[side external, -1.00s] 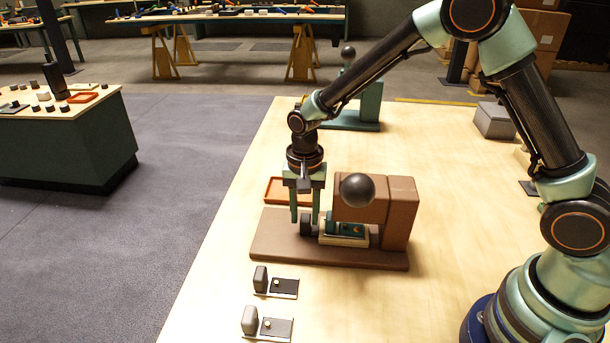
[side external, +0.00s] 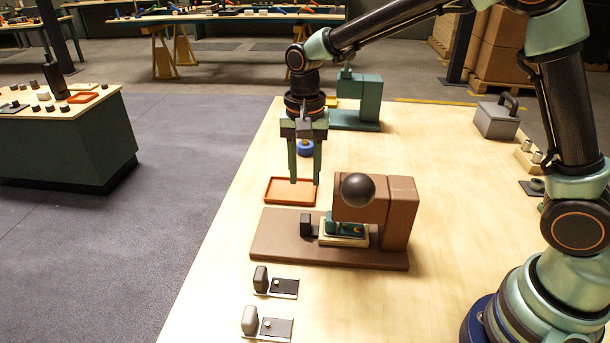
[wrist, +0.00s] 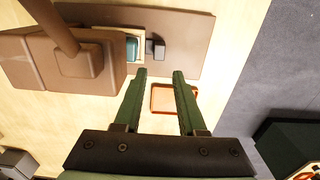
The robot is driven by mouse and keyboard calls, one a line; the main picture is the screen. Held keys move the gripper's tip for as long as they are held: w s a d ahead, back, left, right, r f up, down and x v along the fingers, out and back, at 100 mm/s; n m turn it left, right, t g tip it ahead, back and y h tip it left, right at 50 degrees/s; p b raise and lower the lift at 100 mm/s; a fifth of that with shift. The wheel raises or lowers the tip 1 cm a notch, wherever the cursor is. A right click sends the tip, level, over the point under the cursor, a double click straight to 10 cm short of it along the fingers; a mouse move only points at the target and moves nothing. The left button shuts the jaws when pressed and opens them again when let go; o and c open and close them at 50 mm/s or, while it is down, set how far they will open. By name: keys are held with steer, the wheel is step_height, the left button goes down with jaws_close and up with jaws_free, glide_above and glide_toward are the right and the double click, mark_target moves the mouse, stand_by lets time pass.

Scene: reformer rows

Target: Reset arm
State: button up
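My gripper (side external: 304,181) points straight down above the table, over the orange tray and behind the brown press. Its two green fingers are apart with nothing between them. In the wrist view my gripper (wrist: 159,74) also shows open and empty. The brown press (side external: 401,230) has a black ball knob (side external: 358,190) in front of its head. A teal block (side external: 345,228) sits on a pale bed under the head. A small dark block (side external: 306,224) stands at the left end of that bed.
The orange tray (side external: 272,193) lies flat behind the press. Two small latch plates (side external: 284,286) (side external: 277,327) lie in front. A grey box (side external: 496,120) is at the back right. The table's right middle is clear.

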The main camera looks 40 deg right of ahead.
steer(key=s+d+r+n, duration=0.1)
steer(key=r, duration=0.1)
steer(key=s+d+r+n+t, duration=0.1)
steer(key=s+d+r, duration=0.1)
steer(key=s+d+r+n+t, duration=0.1)
steer(key=r, duration=0.2)
steer(key=shift+s+d+r, duration=0.1)
steer(key=shift+s+d, duration=0.25)
steer(key=s+d+r+n+t, duration=0.2)
steer(key=s+d+n, duration=0.3)
steer(key=s, duration=0.4)
steer(key=shift+s+d+r+n+t, duration=0.35)
steer(key=shift+n+t, duration=0.15)
steer(key=shift+t, duration=0.3)
